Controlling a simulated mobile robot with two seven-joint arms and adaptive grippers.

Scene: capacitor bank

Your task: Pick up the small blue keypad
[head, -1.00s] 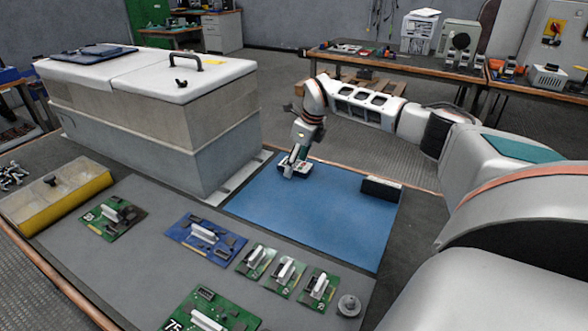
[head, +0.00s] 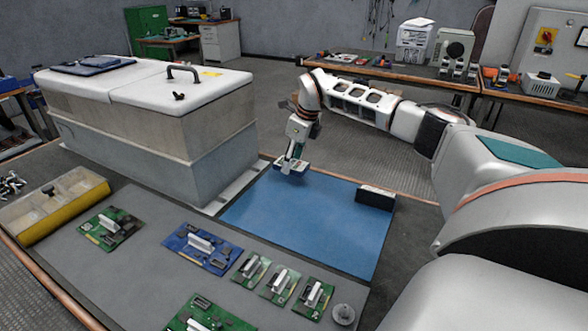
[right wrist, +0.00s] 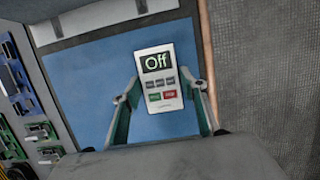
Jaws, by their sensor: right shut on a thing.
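The small keypad (right wrist: 159,80) has a pale face, a dark display reading "Off", several grey-blue buttons, and a green and a red one. My right gripper (right wrist: 161,92) is shut on it, one finger along each side. In the head view my right gripper (head: 291,160) points down, and the keypad (head: 291,168) hangs at its tips. It appears a little above the far part of the blue mat (head: 310,220). My left gripper is not in view.
A dark block (head: 375,197) lies at the mat's right edge. A large white-lidded bin (head: 150,120) stands left of the mat. Several circuit boards (head: 203,245), a metal knob (head: 343,314) and a yellow-fronted tray (head: 62,212) are in front and left. The mat's middle is clear.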

